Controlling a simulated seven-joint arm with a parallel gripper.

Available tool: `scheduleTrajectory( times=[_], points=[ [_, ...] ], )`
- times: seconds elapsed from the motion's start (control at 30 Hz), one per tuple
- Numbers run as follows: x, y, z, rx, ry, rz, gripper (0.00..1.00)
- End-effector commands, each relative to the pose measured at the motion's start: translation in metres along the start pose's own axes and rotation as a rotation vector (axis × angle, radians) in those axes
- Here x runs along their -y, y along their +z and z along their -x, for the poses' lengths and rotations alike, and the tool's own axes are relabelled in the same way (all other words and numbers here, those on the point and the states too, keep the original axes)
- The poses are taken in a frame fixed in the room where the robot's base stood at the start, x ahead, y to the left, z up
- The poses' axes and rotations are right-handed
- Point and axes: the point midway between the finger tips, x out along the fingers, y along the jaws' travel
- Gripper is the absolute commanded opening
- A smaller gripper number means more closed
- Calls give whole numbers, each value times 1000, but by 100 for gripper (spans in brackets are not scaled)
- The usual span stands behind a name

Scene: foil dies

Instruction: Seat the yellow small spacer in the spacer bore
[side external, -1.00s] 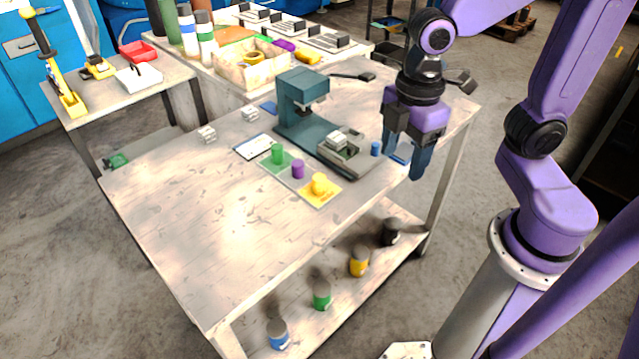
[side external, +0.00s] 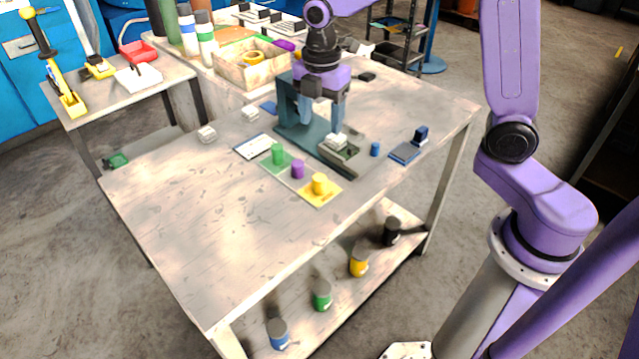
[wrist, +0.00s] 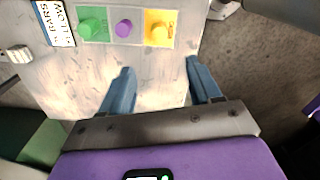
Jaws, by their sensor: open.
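The yellow small spacer (side external: 319,184) stands on a yellow pad (side external: 328,198) at the right end of a three-colour strip. In the wrist view the spacer (wrist: 160,33) is near the top, beyond my fingertips. My gripper (side external: 322,116) is open and empty, pointing down beside the green press (side external: 293,128), behind and above the spacer in the side view. The wrist view also shows my gripper (wrist: 160,78) with its blue fingers apart and bare table between them. A pale block (side external: 336,140) sits on the press base. I cannot make out the spacer bore.
A green spacer (side external: 278,154) and a purple spacer (side external: 298,169) stand on the same strip. A white card (side external: 252,147) lies left of it. The table's front left is clear.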

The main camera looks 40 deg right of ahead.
Motion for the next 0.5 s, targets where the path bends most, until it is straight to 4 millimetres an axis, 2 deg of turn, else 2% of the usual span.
scheduleTrajectory(
  times=[0.3,0.5],
  points=[
    [2,0,-62,1,-8,-1,63],
    [2,0,-94,1,-5,-2,63]
  ],
)
